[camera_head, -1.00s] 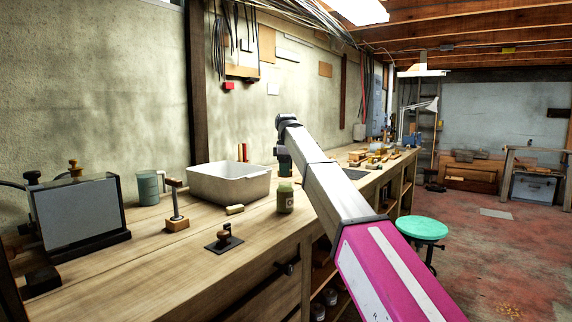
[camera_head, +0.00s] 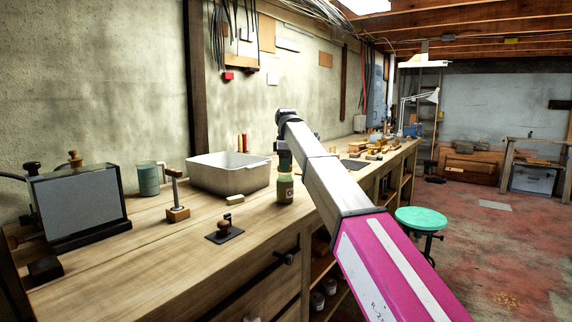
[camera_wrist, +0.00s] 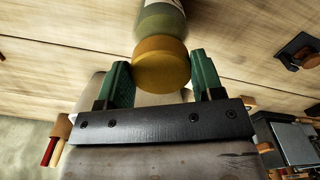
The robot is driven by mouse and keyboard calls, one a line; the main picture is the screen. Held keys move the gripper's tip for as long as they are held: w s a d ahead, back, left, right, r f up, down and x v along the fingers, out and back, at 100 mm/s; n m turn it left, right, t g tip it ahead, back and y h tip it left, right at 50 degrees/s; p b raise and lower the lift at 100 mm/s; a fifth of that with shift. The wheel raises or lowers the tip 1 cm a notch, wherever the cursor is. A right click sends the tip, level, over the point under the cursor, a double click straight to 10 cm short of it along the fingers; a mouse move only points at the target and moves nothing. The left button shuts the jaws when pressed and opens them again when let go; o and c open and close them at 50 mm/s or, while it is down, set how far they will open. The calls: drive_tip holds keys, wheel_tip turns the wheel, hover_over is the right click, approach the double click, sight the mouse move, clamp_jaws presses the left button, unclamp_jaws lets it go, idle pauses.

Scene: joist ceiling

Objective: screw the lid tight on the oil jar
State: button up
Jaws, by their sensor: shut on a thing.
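The oil jar (camera_head: 285,191) is a small greenish glass jar with a pale label, upright near the front edge of the workbench. In the wrist view the jar (camera_wrist: 160,18) appears at the top, with its yellow-brown lid (camera_wrist: 160,66) on its mouth. My gripper (camera_wrist: 162,72) has its green fingers on both sides of the lid, shut on it. In the head view my gripper (camera_head: 284,166) is directly above the jar and hides the lid. How tight the lid is cannot be seen.
A white-grey bin (camera_head: 230,178) stands behind and left of the jar. A small yellowish block (camera_head: 235,199), a dark stamp-like tool on a plate (camera_head: 225,232) and a clamp post (camera_head: 176,198) are to the left. A green stool (camera_head: 420,220) stands right of the bench.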

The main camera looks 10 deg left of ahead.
drive_tip(key=shift+f, duration=0.95)
idle(1.0)
drive_tip(key=shift+s+m, duration=0.15)
drive_tip(key=shift+m, duration=1.45)
drive_tip(key=shift+m, duration=1.6)
drive_tip(key=shift+m, duration=1.6)
